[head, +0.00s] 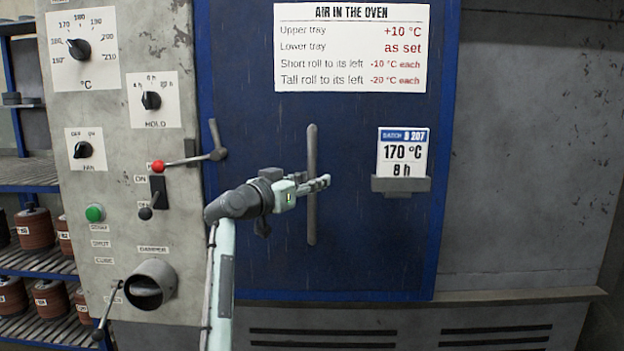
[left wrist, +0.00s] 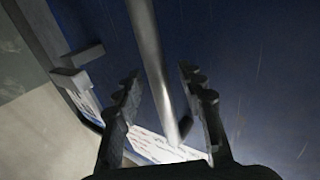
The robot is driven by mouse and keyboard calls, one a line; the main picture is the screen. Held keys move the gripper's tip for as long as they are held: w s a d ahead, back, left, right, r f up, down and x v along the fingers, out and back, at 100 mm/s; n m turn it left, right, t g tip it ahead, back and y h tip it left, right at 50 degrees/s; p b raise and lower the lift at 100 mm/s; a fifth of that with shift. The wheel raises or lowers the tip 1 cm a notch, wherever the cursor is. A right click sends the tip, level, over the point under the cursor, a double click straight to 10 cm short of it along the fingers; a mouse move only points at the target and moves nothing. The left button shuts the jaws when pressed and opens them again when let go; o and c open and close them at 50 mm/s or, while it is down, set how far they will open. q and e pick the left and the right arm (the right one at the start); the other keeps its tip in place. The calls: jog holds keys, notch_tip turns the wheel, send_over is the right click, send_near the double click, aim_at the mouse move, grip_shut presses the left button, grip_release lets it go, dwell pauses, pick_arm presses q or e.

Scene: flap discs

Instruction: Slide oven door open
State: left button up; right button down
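The oven door (head: 270,180) is a dark blue panel and looks shut. Its handle (head: 311,215) is a grey vertical bar near the middle of the door. My left gripper (head: 322,183) is at the handle's mid height, its fingers overlapping the bar in the head view. In the left wrist view the fingers (left wrist: 165,100) are spread apart, and the handle bar (left wrist: 152,50) runs between them with gaps to both sides. A lever latch (head: 200,157) with a red knob sits at the door's left edge. My right gripper is not in view.
A control panel (head: 118,215) with dials and switches is left of the door. A card holder (head: 401,185) sticks out right of the handle. Shelves (head: 30,172) with rolls stand at far left. A ledge (head: 520,297) runs below the door.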

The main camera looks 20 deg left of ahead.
pick_arm(q)
jog(key=shift+w+d, duration=0.15)
jog(key=shift+w, duration=0.15)
grip_shut()
jog(key=shift+f, duration=0.1)
dwell(0.5)
